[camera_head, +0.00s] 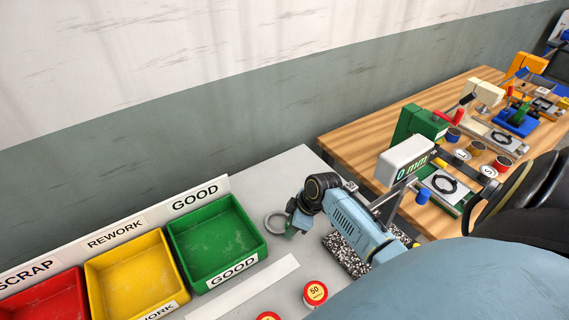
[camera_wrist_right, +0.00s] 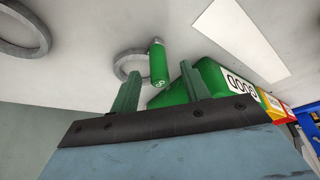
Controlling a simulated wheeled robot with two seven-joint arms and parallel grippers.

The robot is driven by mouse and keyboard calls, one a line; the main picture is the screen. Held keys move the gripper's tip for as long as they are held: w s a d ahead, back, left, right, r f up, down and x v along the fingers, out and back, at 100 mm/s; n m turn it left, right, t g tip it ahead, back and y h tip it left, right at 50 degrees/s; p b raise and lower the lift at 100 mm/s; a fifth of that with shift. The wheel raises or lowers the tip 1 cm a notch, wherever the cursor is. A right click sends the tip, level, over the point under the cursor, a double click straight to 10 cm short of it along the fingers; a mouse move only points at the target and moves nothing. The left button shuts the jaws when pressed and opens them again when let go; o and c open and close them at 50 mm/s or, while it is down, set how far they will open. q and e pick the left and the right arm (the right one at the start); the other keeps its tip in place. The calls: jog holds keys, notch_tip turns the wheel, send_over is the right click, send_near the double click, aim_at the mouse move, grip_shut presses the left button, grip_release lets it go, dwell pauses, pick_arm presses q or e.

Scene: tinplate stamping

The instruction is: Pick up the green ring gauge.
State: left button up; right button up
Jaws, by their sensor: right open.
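The green ring gauge lies on the grey bench, a grey ring (camera_wrist_right: 128,62) with a green handle (camera_wrist_right: 158,63). In the head view a grey ring (camera_head: 276,223) shows just left of my right gripper (camera_head: 292,226), right of the green tray. In the wrist view my right gripper (camera_wrist_right: 159,68) is open with two green fingers, and the handle appears between them, untouched as far as I can tell. The gap in depth is unclear. In the head view I cannot tell the green handle from the green fingers. My left gripper is not in view.
A larger grey ring (camera_wrist_right: 22,30) lies apart. Green (camera_head: 250,262), yellow (camera_head: 90,281) and red (camera_head: 78,284) trays stand left. A white strip (camera_head: 245,289), a speckled block (camera_head: 345,262) and a red-yellow disc (camera_head: 315,293) are nearby. A wooden table (camera_head: 345,140) with fixtures stands right.

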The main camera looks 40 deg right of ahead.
jog(key=shift+x, duration=1.25)
jog(key=shift+w, duration=0.1)
grip_shut()
jog(key=shift+r, duration=0.1)
